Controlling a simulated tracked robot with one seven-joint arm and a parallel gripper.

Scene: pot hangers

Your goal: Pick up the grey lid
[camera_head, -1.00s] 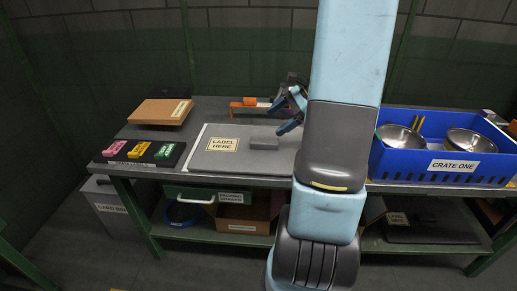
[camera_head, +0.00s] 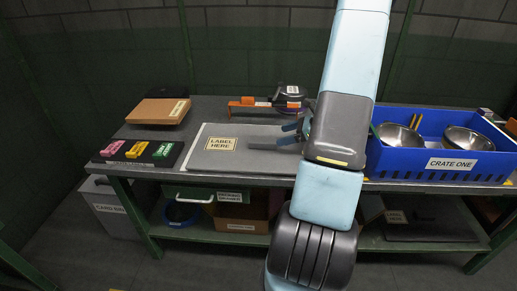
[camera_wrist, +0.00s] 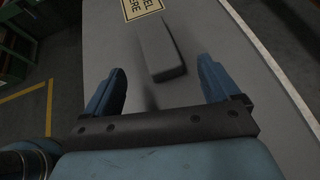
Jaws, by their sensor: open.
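The grey lid (camera_head: 217,165) is a flat grey panel lying on the bench, with a yellow "LABEL HERE" sticker (camera_head: 222,143) and a raised grey block (camera_head: 262,142) like a handle. In the wrist view, the lid's surface (camera_wrist: 215,40) fills the middle and the block (camera_wrist: 158,48) lies just ahead of my fingers, roughly between their lines. My gripper (camera_head: 294,133) is open and empty, low over the lid at the block's right end. The wrist view shows its two blue fingers (camera_wrist: 160,88) wide apart. My arm hides the lid's right side.
A blue crate (camera_head: 400,167) with metal bowls (camera_head: 398,137) stands at the right. An orange tool (camera_head: 250,103) and a dark round item (camera_head: 291,93) lie behind the lid. A brown board (camera_head: 158,110) and coloured blocks (camera_head: 137,149) are at the left.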

